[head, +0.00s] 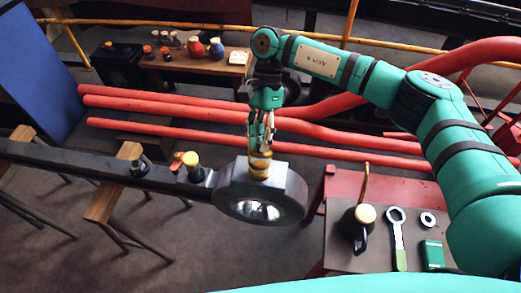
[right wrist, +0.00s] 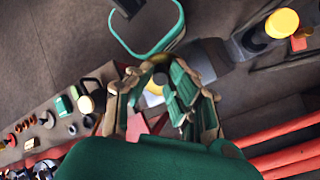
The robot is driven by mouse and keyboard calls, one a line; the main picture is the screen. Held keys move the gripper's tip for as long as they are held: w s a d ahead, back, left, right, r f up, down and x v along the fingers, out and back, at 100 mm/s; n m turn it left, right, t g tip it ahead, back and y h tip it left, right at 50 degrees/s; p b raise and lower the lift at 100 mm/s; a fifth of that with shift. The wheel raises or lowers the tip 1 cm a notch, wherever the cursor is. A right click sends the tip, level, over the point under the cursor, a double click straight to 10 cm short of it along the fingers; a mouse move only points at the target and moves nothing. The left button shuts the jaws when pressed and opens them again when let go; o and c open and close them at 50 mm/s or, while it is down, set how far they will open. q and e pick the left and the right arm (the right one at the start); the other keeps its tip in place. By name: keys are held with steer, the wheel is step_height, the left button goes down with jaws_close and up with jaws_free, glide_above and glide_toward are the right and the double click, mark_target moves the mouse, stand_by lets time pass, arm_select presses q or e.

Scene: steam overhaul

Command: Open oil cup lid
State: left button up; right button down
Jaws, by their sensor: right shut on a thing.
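The brass oil cup (head: 259,167) stands upright on top of the dark round rod end (head: 290,190). My right gripper (head: 260,147) points down onto the top of the cup, and its fingers are shut on the oil cup lid. The fingers hide most of the lid, and I cannot tell whether it is raised from the cup. In the right wrist view the fingers (right wrist: 163,85) close in around a small dark knob, with a pale yellow part behind them. My left gripper is not in view.
A yellow-topped black fitting (head: 192,165) stands on the rod (head: 80,165) to the left. Red pipes (head: 200,122) run behind. At right, a bench (head: 340,262) holds an oil can (head: 355,225), a ring spanner (head: 398,240) and a green box (head: 433,254).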

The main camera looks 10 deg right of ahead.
steer(key=shift+w+g+b, duration=0.25)
steer(key=shift+g+b, duration=0.05)
steer(key=shift+b, duration=0.1)
steer(key=shift+r, duration=0.1)
steer(key=c, duration=1.2)
jaws_free()
steer(key=shift+c, duration=0.2)
steer(key=v, duration=1.2)
steer(key=shift+d, duration=0.1)
